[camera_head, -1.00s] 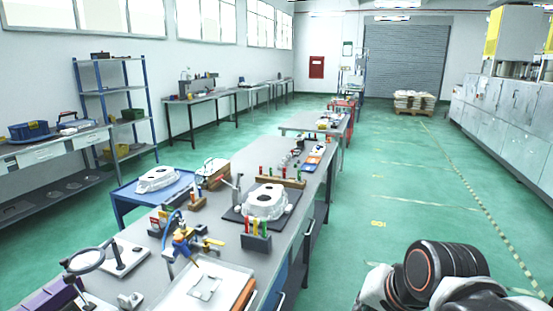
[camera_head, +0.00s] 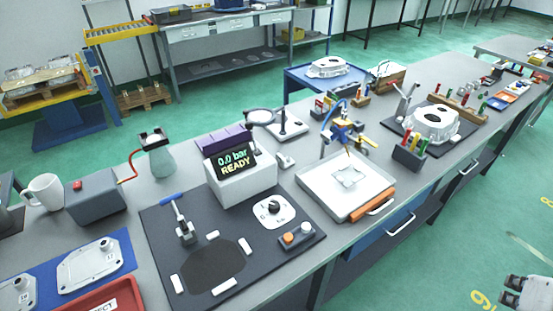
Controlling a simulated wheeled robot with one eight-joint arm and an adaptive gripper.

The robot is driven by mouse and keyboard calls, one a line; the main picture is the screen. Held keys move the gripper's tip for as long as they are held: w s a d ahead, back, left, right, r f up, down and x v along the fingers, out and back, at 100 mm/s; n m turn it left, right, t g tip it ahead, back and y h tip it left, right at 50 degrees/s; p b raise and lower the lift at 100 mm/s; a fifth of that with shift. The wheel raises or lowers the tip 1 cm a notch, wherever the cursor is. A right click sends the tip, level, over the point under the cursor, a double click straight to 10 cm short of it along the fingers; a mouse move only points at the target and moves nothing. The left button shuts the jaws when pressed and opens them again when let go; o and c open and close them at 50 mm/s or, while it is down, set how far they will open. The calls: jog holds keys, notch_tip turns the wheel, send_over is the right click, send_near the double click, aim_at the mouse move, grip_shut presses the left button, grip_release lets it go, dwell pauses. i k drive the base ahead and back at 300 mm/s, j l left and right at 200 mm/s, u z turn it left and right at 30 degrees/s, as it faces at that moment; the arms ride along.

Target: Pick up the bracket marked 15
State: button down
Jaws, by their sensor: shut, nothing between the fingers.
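Two flat silver-grey castings lie on a blue mat at the lower left, a whole one (camera_head: 90,265) and another (camera_head: 17,293) cut by the left edge. A thin pale metal piece (camera_head: 347,177) lies in the white tray (camera_head: 318,186) at the middle of the bench. I cannot read a 15 on any of these, so I cannot tell which is the bracket marked 15. My gripper (camera_head: 510,291) shows at the lower right corner, over the green floor, far from these parts. It is shut and empty.
A red tray (camera_head: 108,300) stands in front of the mat. A pressure-test box (camera_head: 240,180) reading "0.0 bar READY" stands on a black board (camera_head: 160,232). A grey box, mug (camera_head: 45,192) and bottle are behind the mat. Floor right of the bench is clear.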

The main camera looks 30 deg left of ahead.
aim_at(282, 164)
jog(key=u, duration=1.4)
jog(key=i+l+z, duration=0.1)
jog(key=i+z, duration=0.55)
jog(key=z, duration=0.2)
